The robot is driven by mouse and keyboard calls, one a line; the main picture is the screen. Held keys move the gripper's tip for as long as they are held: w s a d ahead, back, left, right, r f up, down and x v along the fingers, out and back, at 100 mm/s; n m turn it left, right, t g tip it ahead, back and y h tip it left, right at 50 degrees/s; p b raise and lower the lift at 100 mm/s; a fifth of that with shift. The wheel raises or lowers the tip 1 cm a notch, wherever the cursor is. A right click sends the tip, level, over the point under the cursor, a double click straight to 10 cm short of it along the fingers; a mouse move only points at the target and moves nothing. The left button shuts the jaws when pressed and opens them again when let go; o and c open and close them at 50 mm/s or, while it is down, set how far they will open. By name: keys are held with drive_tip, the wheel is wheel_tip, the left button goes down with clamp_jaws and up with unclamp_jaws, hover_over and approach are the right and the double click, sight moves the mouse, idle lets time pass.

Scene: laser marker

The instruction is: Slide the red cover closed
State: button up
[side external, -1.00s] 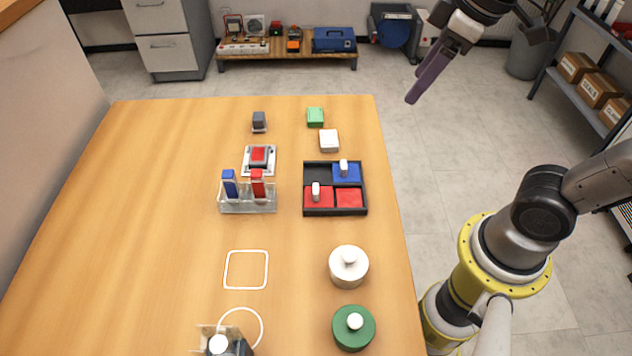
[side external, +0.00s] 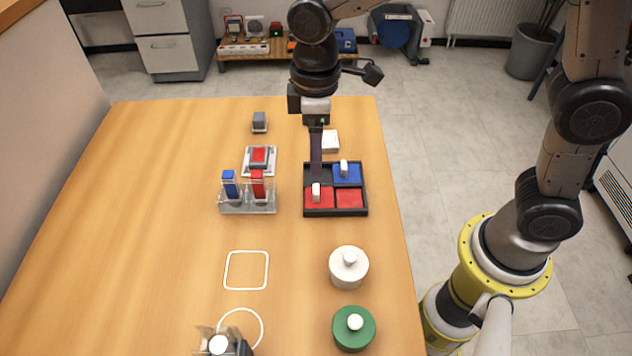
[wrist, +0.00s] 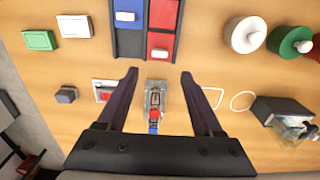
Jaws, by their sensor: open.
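The red cover (side external: 325,202) with a white knob (side external: 316,191) sits in the front left of a black tray (side external: 306,211). A plain red square (side external: 349,198) shows to its right in the same row. In the wrist view the red cover (wrist: 165,42) and its knob are at the top, ahead of my fingertips. My gripper (side external: 316,178) points down above the tray's left side, and its tips appear just behind the knob; their height is unclear. In the wrist view my gripper (wrist: 158,74) is open and empty, its fingers apart.
A blue cover (side external: 347,175) with a white knob fills the tray's back right. A clear rack (side external: 247,206) with blue and red pieces stands left. A white box (side external: 330,141) stands behind; white (side external: 348,268) and green (side external: 354,330) round lidded things stand in front.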

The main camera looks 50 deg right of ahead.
sight(316, 188)
wheel_tip(316, 188, down, 10)
drive_tip(key=shift+r, duration=0.15)
idle(0.3)
clamp_jaws()
idle(1.3)
